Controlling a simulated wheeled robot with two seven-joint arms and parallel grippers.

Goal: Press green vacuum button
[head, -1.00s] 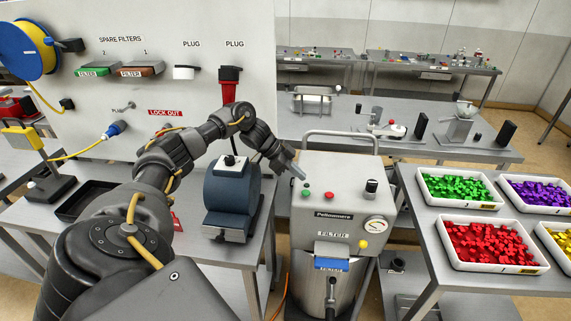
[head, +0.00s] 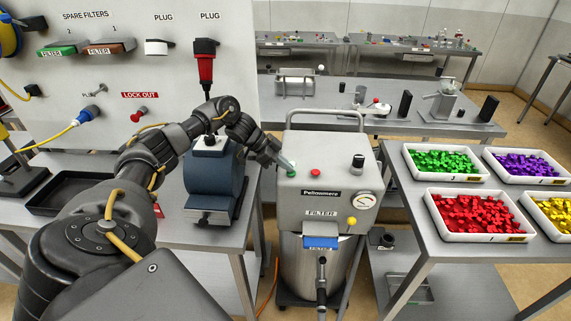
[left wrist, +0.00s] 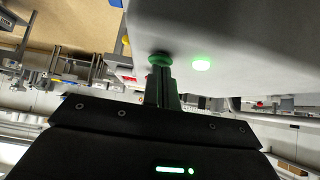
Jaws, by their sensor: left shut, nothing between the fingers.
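The grey vacuum unit (head: 327,200) stands on a metal drum in the head view, with a green button (head: 291,173) and a red button (head: 315,172) on top. My left gripper (head: 288,165) is shut and empty, its tips at the green button. In the left wrist view, the shut fingers (left wrist: 164,76) reach up to the round green button (left wrist: 160,59) and appear to touch it; how far it is pushed in cannot be told. A glowing green light (left wrist: 201,64) shows beside it on the panel. My right gripper is not in view.
A black knob (head: 357,161), a gauge (head: 366,201) and a yellow knob (head: 351,221) sit on the unit. A blue machine (head: 213,187) stands left under my arm. Trays of coloured pieces, including a red tray (head: 442,224), lie on the right table.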

